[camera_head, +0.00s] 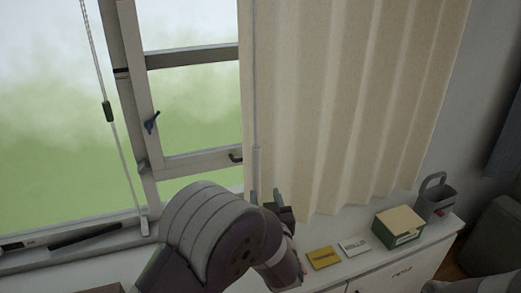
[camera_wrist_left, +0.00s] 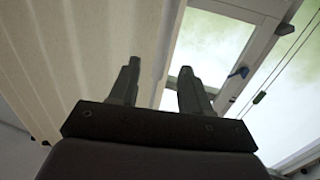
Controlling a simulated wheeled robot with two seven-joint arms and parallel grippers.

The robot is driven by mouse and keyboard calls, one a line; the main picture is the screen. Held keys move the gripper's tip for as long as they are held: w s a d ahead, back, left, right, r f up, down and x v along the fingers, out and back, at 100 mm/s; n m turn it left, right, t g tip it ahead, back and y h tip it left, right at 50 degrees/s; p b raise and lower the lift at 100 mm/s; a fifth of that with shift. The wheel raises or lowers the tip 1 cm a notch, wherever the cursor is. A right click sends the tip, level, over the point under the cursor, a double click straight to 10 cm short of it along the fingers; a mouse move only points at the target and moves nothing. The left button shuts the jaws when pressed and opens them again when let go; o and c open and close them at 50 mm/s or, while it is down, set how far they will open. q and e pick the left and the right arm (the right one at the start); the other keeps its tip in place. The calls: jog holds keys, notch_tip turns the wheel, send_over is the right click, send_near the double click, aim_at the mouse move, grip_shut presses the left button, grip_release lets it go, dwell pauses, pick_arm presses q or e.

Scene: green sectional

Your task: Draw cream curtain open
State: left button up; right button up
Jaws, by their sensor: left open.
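The cream curtain (camera_head: 350,90) hangs in pleats over the right side of the window, its left edge near the middle of the head view. A thin grey rod (camera_head: 256,90) hangs along that edge. My left gripper (camera_head: 266,198) is at the lower end of the rod, near the curtain's lower left edge, fingers pointing up. In the left wrist view the gripper (camera_wrist_left: 157,75) is open, with the curtain (camera_wrist_left: 90,50) behind and left of it and its edge showing between the fingers. I cannot tell whether the fingers touch the rod or cloth. My right gripper is not visible.
The window frame (camera_head: 190,160) with a blue handle (camera_head: 151,122) and a blind cord (camera_head: 107,110) are at left. A white cabinet (camera_head: 395,270) below holds a yellow card (camera_head: 323,258), a white card (camera_head: 354,246), a green box (camera_head: 398,228) and a grey caddy (camera_head: 437,198).

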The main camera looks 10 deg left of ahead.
aim_at(256, 171)
pick_arm(q)
jog(key=p+x, duration=0.1)
jog(key=x, duration=0.2)
jog(key=p+x, duration=0.2)
jog(key=x, duration=0.2)
jog(key=p+x, duration=0.1)
jog(key=x, duration=0.3)
jog(key=shift+s+a+r+p, duration=0.15)
jog(key=shift+a+r+p, duration=0.05)
jog(key=shift+r+p, duration=0.1)
jog(key=shift+w+a, duration=0.2)
jog(key=shift+w, duration=0.1)
jog(key=shift+a, duration=0.1)
jog(key=shift+w, duration=0.1)
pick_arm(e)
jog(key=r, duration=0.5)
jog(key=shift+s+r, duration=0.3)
pick_arm(q)
jog(key=shift+w, duration=0.1)
jog(key=shift+f, duration=0.1)
jog(key=shift+c, duration=0.9)
jog(key=shift+w, duration=0.1)
grip_shut()
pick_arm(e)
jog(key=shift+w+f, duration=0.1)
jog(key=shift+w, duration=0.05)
